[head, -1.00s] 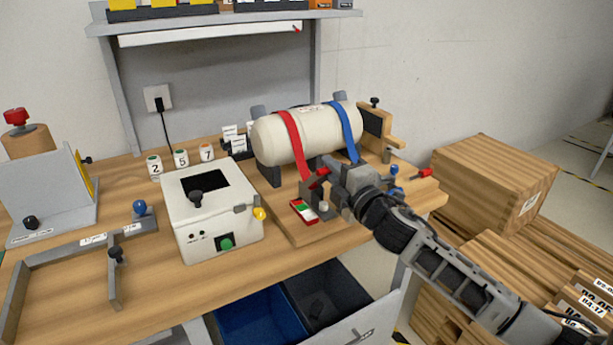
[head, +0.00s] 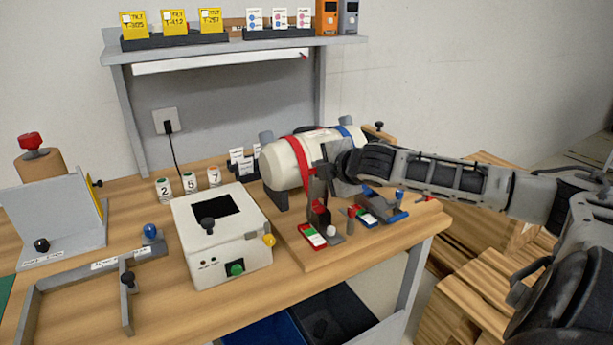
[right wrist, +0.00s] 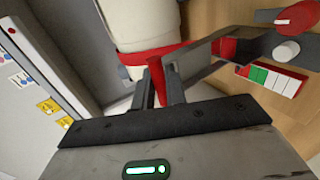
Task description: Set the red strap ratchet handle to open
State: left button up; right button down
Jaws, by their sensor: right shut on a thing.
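A cream tank (head: 285,165) lies on a cradle, with a red strap (head: 302,158) and a blue strap over it. The red strap's ratchet (head: 320,210) is on the board in front, and its grey handle (head: 319,190) stands raised. My right gripper (head: 328,165) is at the handle's top end, in front of the tank. In the right wrist view the gripper (right wrist: 160,90) is shut on the handle's red end (right wrist: 157,78). The grey handle (right wrist: 215,55) runs right from there to the ratchet. My left gripper is out of view.
A red, green and white indicator strip (head: 312,236) lies beside the red ratchet. The blue strap's ratchet (head: 380,207) is close on its right. A white box (head: 222,240) with knobs stands to the left. Wooden crates (head: 470,285) stand at the lower right.

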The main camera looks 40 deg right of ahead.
pick_arm(q)
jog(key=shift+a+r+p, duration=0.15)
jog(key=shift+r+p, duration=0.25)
jog(key=shift+p, duration=0.1)
pick_arm(e)
jog(key=w+g, duration=0.3)
jog(key=w+d+g+y, duration=0.1)
jog(key=shift+w+f+g, duration=0.15)
jog(key=shift+f+g, duration=0.15)
jog(key=shift+f, duration=0.1)
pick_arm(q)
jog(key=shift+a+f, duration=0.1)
pick_arm(e)
jog(key=shift+f, duration=0.1)
jog(key=c, duration=1.8)
grip_release()
pick_arm(q)
jog(key=b, duration=0.1)
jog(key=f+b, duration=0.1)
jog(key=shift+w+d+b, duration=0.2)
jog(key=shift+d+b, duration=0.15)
jog(key=shift+b, duration=0.05)
pick_arm(e)
jog(key=v, duration=1.6)
